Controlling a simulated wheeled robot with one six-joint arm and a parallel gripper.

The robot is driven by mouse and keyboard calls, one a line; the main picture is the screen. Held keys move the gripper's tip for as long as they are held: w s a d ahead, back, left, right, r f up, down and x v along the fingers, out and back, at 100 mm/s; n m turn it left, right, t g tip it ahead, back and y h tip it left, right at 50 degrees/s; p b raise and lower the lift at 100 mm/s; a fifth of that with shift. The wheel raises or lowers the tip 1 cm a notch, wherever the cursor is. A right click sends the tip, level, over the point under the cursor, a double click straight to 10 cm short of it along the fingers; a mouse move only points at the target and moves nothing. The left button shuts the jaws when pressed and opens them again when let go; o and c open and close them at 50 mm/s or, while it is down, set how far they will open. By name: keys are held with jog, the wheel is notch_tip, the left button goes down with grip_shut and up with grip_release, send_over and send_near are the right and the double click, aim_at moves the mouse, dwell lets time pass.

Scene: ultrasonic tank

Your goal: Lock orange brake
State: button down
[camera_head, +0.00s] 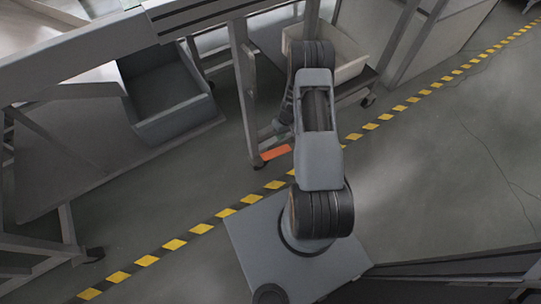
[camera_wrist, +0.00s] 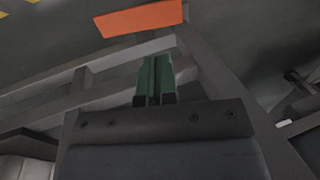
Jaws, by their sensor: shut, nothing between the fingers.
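The orange brake (camera_head: 276,152) is a flat orange plate low at the foot of a grey frame leg, beside a dark caster, in the head view. It also shows in the wrist view (camera_wrist: 138,19), at the top, slightly tilted. My gripper (camera_wrist: 155,62) has green fingers pressed together with nothing between them. In the wrist view the fingertips appear just below the orange plate, with a visible gap in the picture. In the head view my arm hides most of the gripper. I cannot tell whether the brake is up or down.
A grey frame leg (camera_head: 243,85) rises by the brake. A grey open bin (camera_head: 172,125) stands on a low shelf at left, and a pale bin (camera_head: 355,68) stands behind my arm. Yellow-black floor tape (camera_head: 225,212) crosses the floor. Open floor lies at right.

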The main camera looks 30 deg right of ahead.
jog(key=shift+a+f, duration=0.1)
jog(key=shift+f, duration=0.4)
jog(key=b, duration=0.5)
send_near(272, 158)
jog(key=x, duration=0.7)
jog(key=shift+w+a+f, duration=0.1)
jog(key=shift+a+f, duration=0.15)
